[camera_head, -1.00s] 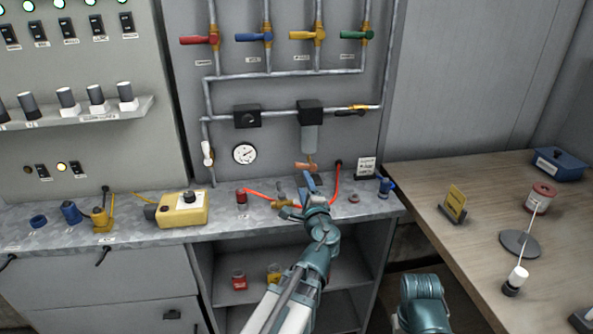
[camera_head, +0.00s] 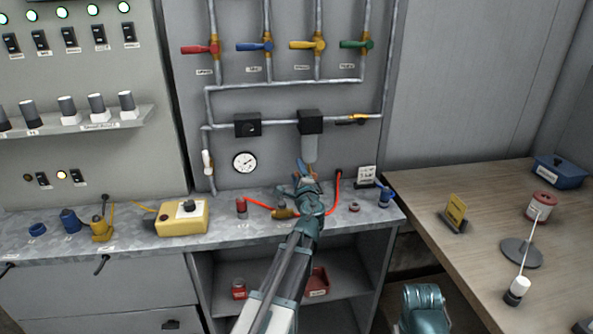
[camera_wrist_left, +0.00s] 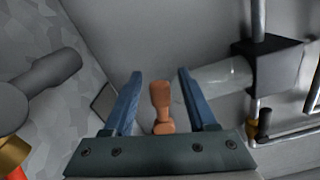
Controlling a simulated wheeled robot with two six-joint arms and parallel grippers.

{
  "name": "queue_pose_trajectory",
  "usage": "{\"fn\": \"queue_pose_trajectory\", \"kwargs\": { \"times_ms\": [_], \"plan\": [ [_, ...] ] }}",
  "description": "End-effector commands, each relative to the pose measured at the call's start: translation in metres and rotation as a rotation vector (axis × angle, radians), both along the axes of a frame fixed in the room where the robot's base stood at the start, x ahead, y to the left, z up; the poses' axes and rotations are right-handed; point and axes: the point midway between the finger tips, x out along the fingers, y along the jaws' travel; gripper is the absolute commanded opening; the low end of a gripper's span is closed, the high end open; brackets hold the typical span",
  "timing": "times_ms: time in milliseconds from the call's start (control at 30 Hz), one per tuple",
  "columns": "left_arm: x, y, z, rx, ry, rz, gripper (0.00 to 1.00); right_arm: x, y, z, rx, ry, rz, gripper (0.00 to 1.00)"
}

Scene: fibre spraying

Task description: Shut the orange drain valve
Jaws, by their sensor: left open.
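The orange drain valve (camera_wrist_left: 161,103) shows in the left wrist view as a small orange handle below the clear filter bowl (camera_wrist_left: 212,85). It lies between the two blue fingers of my left gripper (camera_wrist_left: 158,98), with a gap on each side. My left gripper is open. In the head view my left gripper (camera_head: 303,172) is just below the filter bowl (camera_head: 310,149) and mostly hides the valve. My right gripper is not in view.
A steel bench (camera_head: 225,230) runs below the pipe panel, with a yellow box (camera_head: 182,217) and a red hose (camera_head: 258,204) on it. A pressure gauge (camera_head: 245,162) is left of the bowl. A wooden table (camera_head: 480,250) stands at right.

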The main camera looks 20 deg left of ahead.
Motion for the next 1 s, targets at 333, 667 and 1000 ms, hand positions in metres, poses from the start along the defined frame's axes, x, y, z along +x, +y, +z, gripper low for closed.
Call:
{"fn": "queue_pose_trajectory", "kwargs": {
  "times_ms": [333,667,1000],
  "plan": [
    [0.0125,0.0090,-0.0001,0.000,0.000,-0.001,0.57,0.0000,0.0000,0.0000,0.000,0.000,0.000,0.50],
    [0.0121,0.0087,-0.0001,0.000,0.000,0.000,0.29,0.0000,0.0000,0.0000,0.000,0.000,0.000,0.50],
    [0.0121,0.0086,-0.0001,0.000,0.000,-0.001,0.00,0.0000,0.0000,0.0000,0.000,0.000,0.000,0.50]
  ]
}}
